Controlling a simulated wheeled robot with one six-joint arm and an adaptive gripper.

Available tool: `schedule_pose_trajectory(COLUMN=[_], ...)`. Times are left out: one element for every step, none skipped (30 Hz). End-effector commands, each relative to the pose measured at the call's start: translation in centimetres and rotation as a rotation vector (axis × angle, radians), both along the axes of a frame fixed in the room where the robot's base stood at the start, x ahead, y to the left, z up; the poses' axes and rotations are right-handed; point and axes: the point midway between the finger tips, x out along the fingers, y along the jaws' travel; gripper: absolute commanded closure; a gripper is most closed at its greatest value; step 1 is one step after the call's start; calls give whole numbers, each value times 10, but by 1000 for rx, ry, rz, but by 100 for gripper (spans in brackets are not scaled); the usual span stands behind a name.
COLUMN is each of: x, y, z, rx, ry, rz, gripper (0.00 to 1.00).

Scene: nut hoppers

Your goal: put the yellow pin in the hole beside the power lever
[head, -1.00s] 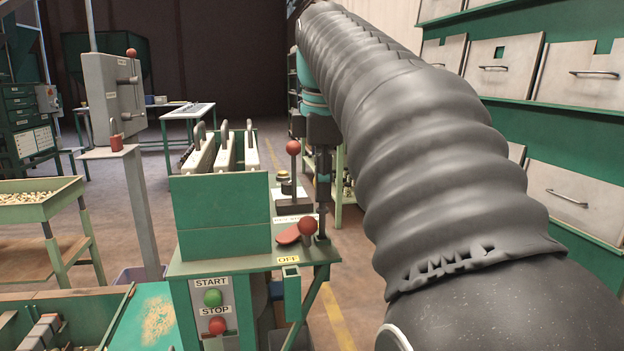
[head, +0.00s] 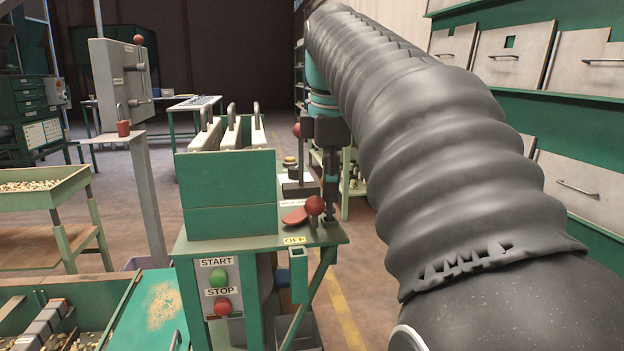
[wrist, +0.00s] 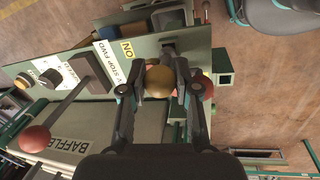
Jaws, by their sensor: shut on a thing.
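My gripper (wrist: 162,88) is shut on the yellow pin (wrist: 159,81), whose round brownish-yellow head shows between the fingers in the wrist view. A grey shaft shows beyond the head, over the panel edge. In the head view my gripper (head: 331,218) points down just right of a red-knobbed lever (head: 315,205) near the OFF label (head: 294,240); this looks like the power lever. Its red knob (wrist: 206,87) is partly behind the right finger in the wrist view. An ON label (wrist: 127,50) lies left of the pin. I cannot see the hole.
A green hopper (head: 227,190) with upright handles stands left of my gripper. A second red-ball lever (wrist: 35,139) stands at the left in the wrist view. A green square bracket (head: 298,265) hangs at the panel's front. Open floor lies to the right.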

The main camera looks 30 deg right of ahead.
Motion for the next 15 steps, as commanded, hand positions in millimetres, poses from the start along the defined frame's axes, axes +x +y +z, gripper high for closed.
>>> schedule_pose_trajectory(x=[0,0,0,0,0,0,0,0,0,0,0,0,0,0,0], y=[0,0,0,0,0,0,0,0,0,0,0,0,0,0,0], z=[-3,-4,-5,-6,-7,-8,-9,-9,-9,-9,-9,-9,-9,-9,-9], rx=[0,0,0,0,0,0,0,0,0,0,0,0,0,0,0], ry=[0,0,0,0,0,0,-1,-1,-1,-1,-1,-1,-1,-1,-1], rz=[0,0,0,0,0,0,0,0,0,0,0,0,0,0,0], gripper=[100,100,100,100,100,100,100,100,100,100,100,100,100,100,100])
